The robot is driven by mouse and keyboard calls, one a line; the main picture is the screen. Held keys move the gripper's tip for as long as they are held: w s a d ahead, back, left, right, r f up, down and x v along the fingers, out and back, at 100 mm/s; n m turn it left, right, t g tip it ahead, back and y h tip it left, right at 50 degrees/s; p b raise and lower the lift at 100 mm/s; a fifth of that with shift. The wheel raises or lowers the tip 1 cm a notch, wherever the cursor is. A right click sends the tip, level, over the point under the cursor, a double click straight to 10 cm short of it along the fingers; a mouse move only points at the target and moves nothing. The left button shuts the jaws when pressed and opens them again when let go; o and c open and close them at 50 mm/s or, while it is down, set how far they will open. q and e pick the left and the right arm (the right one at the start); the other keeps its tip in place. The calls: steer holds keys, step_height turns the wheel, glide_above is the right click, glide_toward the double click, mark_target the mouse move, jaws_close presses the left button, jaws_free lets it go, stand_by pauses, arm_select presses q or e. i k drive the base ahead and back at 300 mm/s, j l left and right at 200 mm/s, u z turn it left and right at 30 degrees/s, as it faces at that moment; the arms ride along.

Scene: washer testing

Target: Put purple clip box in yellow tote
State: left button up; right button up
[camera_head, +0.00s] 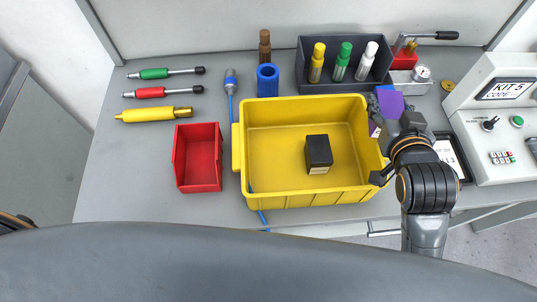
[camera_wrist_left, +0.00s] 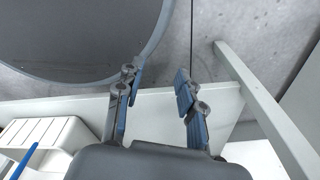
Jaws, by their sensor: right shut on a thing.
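The purple clip box (camera_head: 390,103) is held in my right gripper (camera_head: 384,108), just beyond the right rim of the yellow tote. My right gripper is shut on it, and the fingers partly hide it. The yellow tote (camera_head: 276,132) stands at the middle of the table, with a black box (camera_head: 318,152) inside it. My left gripper (camera_wrist_left: 158,100) shows in the left wrist view with its two blue-padded fingers apart and nothing between them. It is away from the tote and not seen in the head view.
A red bin (camera_head: 198,158) stands left of the tote. Behind are a blue cup (camera_head: 267,80) and a dark rack (camera_head: 345,86) with several coloured-cap bottles. Tools lie at the back left. A control panel (camera_head: 495,118) stands at the right. The front left of the table is clear.

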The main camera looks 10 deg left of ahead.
mark_target(271, 186)
steer(key=l+u, duration=0.1)
steer(key=u, duration=0.4)
steer(key=l+u, duration=0.1)
steer(key=u, duration=0.35)
steer(key=l+u, duration=0.1)
steer(key=u, duration=0.85)
steer(key=k+l+u, duration=0.15)
steer(key=k+l, duration=0.1)
steer(key=l, duration=0.05)
